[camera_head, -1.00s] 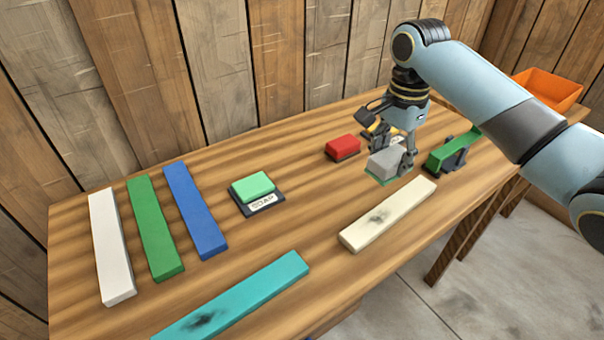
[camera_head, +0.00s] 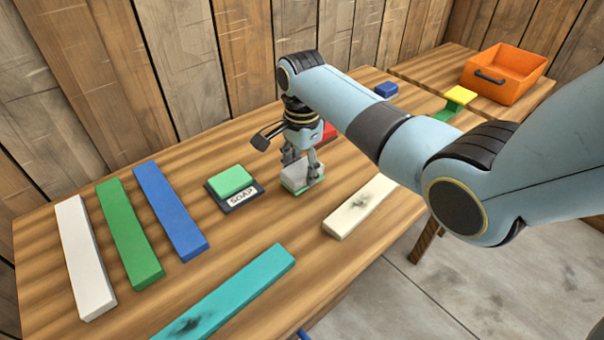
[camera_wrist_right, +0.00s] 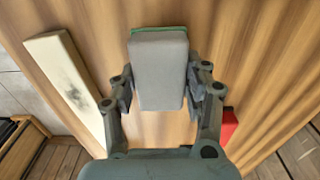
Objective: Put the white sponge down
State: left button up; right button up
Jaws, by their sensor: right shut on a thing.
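The white sponge (camera_head: 296,177) is a small pale block with a green layer on its lower side. My right gripper (camera_head: 302,166) is shut on it. In the right wrist view the sponge (camera_wrist_right: 158,75) sits between the two fingers of the gripper (camera_wrist_right: 160,92). In the head view it is low over the wooden table, between the soap and the cream bar. I cannot tell whether its underside touches the table. My left gripper is not in view.
A green soap (camera_head: 230,180) lies on a dark holder labelled SOAP (camera_head: 240,200) left of the sponge. A stained cream bar (camera_head: 358,207) and a stained teal bar (camera_head: 230,292) lie in front. A red block (camera_wrist_right: 229,124) is close by. An orange bin (camera_head: 505,75) stands far right.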

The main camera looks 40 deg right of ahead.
aim_at(302, 167)
jog(key=shift+f, duration=1.05)
jog(key=o, duration=1)
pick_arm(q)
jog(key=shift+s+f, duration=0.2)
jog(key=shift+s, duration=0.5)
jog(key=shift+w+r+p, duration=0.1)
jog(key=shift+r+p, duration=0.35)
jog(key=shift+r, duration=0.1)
pick_arm(e)
notch_tip(302, 167, up, 12)
jog(key=shift+r, duration=0.15)
